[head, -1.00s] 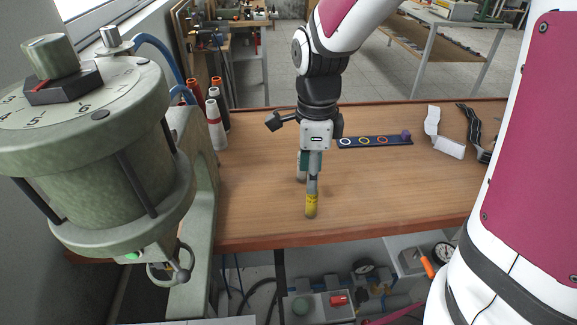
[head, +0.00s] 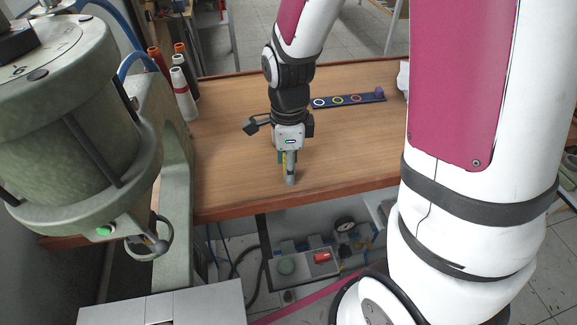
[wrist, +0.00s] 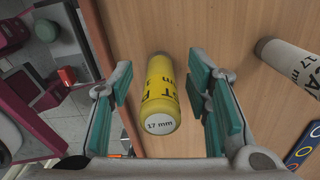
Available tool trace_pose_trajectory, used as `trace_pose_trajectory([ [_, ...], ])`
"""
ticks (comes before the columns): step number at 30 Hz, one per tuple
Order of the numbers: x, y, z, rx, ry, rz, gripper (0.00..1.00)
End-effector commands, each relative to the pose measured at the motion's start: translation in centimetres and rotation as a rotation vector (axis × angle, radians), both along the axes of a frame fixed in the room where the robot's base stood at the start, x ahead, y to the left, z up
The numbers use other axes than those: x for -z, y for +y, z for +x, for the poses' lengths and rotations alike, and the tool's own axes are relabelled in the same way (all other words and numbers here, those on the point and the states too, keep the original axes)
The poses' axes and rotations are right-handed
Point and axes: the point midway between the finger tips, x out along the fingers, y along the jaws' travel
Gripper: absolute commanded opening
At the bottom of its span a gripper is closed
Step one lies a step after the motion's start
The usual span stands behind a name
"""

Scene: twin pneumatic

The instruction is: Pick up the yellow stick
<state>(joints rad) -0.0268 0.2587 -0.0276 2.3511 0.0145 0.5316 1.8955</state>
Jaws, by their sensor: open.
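The yellow stick (wrist: 160,92) is a short cylinder with black print and a pale end face marked 17 mm. In the wrist view it appears to stand upright on the wooden table, between the two teal-padded fingers of my gripper (wrist: 172,98). The fingers are open, with gaps on both sides of the stick. In the head view my gripper (head: 287,170) points down over the table near its front edge and hides most of the stick.
A whitish stick (wrist: 292,66) with black print stands right of my gripper in the wrist view. A dark bar with coloured rings (head: 347,98) lies behind on the table (head: 225,130). A green machine (head: 90,130) and spools (head: 184,92) stand left.

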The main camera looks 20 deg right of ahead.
Motion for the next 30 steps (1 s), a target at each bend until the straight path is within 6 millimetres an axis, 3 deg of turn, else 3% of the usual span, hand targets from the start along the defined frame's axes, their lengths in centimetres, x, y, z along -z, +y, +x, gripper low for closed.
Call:
trace_pose_trajectory([
  [1,0.0,0.0,0.0,0.000,0.000,0.000,0.42],
  [6,0.0,0.0,0.0,0.000,0.000,0.000,0.04],
  [7,0.0,0.0,0.0,0.000,0.000,0.000,0.00],
  [19,-0.7,0.0,0.0,-0.001,-0.001,0.000,0.00],
  [30,-7.3,0.0,0.1,-0.001,-0.004,0.000,0.00],
])
